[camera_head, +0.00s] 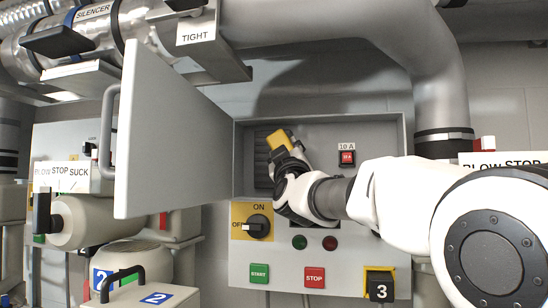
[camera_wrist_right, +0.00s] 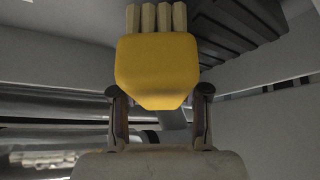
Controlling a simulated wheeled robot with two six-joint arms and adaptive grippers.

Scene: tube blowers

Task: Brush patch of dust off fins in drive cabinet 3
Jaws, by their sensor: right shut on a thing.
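Drive cabinet 3 (camera_head: 380,135) stands open, its door (camera_head: 165,140) swung out to the left. Dark ribbed fins (camera_head: 263,162) sit at the left inside it and also show at the upper right of the right wrist view (camera_wrist_right: 240,32). My right gripper (camera_head: 287,160) reaches into the cabinet, shut on a yellow brush (camera_head: 279,139). In the right wrist view the brush (camera_wrist_right: 157,68) has its pale bristles pointing up, just left of the fins. I cannot tell whether they touch. No dust patch can be made out. My left gripper is not in view.
A red 10 A switch (camera_head: 347,157) is inside the cabinet, right of my gripper. Below are an OFF/ON knob (camera_head: 257,226), a green START button (camera_head: 259,273) and a red STOP button (camera_head: 314,277). A large pipe (camera_head: 440,85) runs down on the right.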

